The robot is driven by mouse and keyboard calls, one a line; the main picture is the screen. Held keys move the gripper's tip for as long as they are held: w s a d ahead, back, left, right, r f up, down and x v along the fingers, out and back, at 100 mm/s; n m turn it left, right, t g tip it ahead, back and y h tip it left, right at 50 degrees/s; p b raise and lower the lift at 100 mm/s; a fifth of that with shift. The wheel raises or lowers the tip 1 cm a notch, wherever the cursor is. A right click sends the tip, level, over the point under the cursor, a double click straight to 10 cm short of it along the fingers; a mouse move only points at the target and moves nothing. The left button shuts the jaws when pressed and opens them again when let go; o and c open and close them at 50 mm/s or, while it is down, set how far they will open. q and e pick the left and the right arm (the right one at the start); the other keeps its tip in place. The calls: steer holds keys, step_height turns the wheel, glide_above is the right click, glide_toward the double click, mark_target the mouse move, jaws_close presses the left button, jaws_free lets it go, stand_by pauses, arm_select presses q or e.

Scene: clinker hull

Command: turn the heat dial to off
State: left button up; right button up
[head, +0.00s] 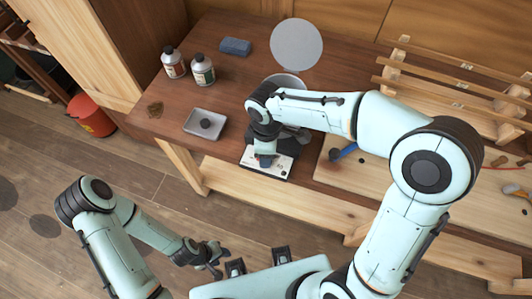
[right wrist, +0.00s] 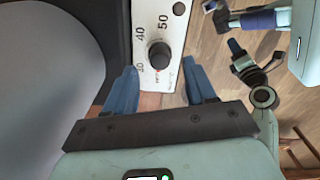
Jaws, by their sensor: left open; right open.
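The heat dial (right wrist: 159,55) is a dark round knob on a white panel (right wrist: 176,20) with printed numbers, 40 and 50 among them. My right gripper (right wrist: 161,74) is open in the right wrist view, its blue fingers on either side of the dial's near end. I cannot tell whether they touch it. In the head view the white panel (head: 281,172) lies at the table's front edge, with my right gripper (head: 264,160) over it, hiding the dial. My left gripper (head: 219,257) is open and empty, low and away from the table.
Two bottles (head: 203,70), a blue block (head: 235,47) and a round grey disc (head: 296,46) are farther back. A wooden rack (head: 450,85) and blue-handled tool (head: 343,153) are right. A red bucket (head: 91,116) stands on the floor.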

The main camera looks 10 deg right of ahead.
arm_select(q)
steer(key=shift+w+r+p, duration=0.6)
steer(key=shift+r, duration=0.3)
arm_select(e)
step_height(320, 180, up, 10)
steer(key=shift+r, duration=0.15)
